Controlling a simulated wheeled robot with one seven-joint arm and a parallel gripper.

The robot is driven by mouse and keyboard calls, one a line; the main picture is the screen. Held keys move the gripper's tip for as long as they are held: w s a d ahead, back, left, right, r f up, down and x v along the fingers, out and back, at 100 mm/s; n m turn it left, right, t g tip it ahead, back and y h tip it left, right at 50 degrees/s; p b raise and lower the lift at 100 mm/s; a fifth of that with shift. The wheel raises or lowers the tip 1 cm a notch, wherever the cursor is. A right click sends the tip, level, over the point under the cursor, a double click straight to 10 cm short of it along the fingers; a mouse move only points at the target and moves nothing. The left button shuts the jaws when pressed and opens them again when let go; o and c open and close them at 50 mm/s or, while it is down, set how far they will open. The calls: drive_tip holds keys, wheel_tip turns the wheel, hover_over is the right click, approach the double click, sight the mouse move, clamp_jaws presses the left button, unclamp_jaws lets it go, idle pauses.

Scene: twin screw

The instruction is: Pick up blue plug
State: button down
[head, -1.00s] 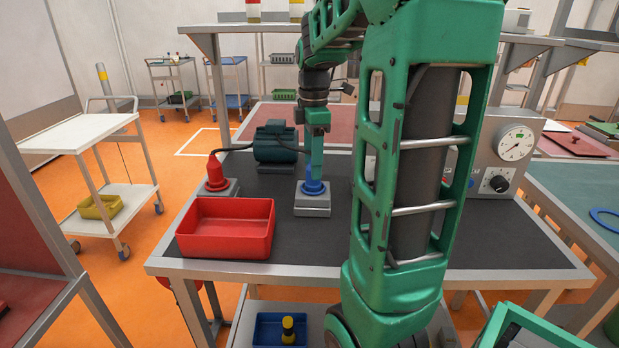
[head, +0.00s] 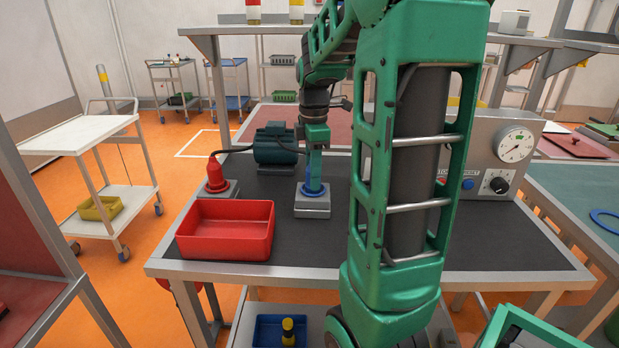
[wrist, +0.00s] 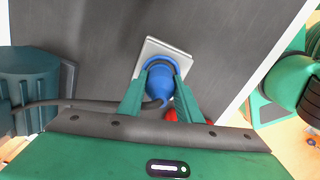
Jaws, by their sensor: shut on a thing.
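The blue plug (wrist: 160,82) is between the two fingers of my gripper (wrist: 161,98) in the wrist view, with a finger against each side. In the head view the blue plug (head: 309,189) stands upright at the grey block (head: 313,206) on the dark tabletop, partly hidden by my gripper (head: 314,180). My gripper points down and is shut on the plug. Whether the plug is still seated in the block cannot be told.
A red plug (head: 216,174) stands on another block to the left. A red bin (head: 225,244) is in front of it. A dark green motor (head: 275,147) with a cable stands behind.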

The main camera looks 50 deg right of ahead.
drive_tip(key=shift+r, duration=0.1)
wheel_tip(320, 180, up, 4)
drive_tip(key=w+a+r, duration=0.3)
drive_tip(key=a+r, duration=0.4)
drive_tip(key=a, duration=0.4)
drive_tip(key=shift+w+r, duration=0.3)
drive_tip(key=shift+w, duration=0.1)
drive_tip(key=shift+r, duration=2.6)
